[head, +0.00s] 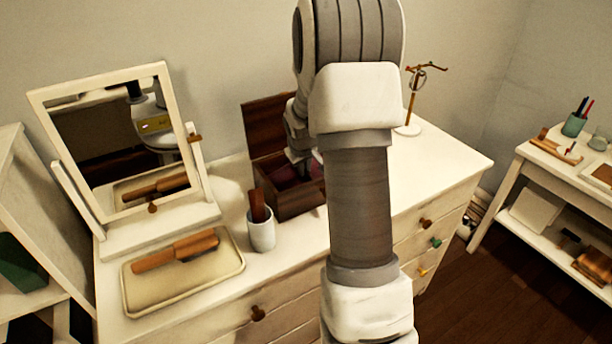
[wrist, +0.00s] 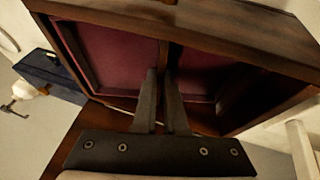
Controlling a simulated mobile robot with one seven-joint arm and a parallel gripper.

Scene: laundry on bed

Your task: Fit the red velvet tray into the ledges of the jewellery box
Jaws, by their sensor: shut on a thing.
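The jewellery box (head: 288,204) is dark brown wood and stands on the white dresser with its lid (head: 266,124) open at the back. The red velvet tray (head: 283,178) shows as dark red inside the box opening. In the wrist view the tray (wrist: 108,52) has two red compartments parted by a wooden divider, close to the box's wooden wall (wrist: 215,32). My gripper (wrist: 163,74) is shut on the tray's divider. I cannot tell whether the tray rests on the ledges; they are hidden. In the head view my arm covers the box's right side.
A white cup (head: 261,231) with a brown-handled thing stands close to the box's front left. A cream tray (head: 190,285) with a wooden brush and a mirror (head: 120,140) are further left. A jewellery stand (head: 408,125) is behind right. The dresser's right top is clear.

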